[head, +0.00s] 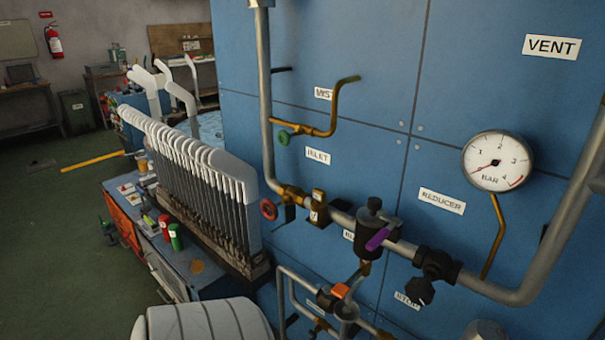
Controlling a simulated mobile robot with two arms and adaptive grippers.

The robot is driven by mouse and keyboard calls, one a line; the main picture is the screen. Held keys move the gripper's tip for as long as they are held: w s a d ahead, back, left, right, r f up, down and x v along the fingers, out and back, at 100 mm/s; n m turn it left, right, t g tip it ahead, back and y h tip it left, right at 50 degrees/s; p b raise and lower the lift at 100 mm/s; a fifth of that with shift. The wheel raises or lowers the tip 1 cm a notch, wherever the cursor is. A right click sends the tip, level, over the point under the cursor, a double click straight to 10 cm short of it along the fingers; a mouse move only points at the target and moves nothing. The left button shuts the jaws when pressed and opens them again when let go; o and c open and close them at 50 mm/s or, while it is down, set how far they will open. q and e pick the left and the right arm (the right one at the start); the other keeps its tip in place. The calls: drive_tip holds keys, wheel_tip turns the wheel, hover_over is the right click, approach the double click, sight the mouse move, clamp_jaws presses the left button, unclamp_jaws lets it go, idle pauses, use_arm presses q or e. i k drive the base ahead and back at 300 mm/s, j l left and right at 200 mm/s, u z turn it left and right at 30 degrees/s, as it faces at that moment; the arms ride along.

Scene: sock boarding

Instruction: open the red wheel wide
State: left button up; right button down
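The red wheel (268,209) is a small round handwheel on the left side of a brass valve (291,194). The valve sits in the grey pipe that comes down the blue wall panel and bends right. The wheel is seen partly from the side, and how far it is turned cannot be told. An "INLET" label (318,155) is on the panel above and to the right. Neither my left nor my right gripper is in view, and nothing touches the wheel.
A green handwheel (284,138) is above the red one. A black valve with a purple lever (377,239) and a pressure gauge (497,161) are to the right. A rack of white sock boards (195,165) stands close on the left, on a cluttered bench (190,272).

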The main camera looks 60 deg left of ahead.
sight(271, 208)
drive_tip(key=u, duration=2.25)
drive_tip(key=z, duration=0.8)
drive_tip(key=i+j+z, duration=0.1)
drive_tip(key=j+z, duration=0.35)
drive_tip(key=j, duration=0.25)
drive_tip(key=j+z, duration=0.45)
drive_tip(key=j, duration=0.25)
drive_tip(key=j+z, duration=0.45)
drive_tip(key=j, duration=0.3)
drive_tip(key=k, duration=0.05)
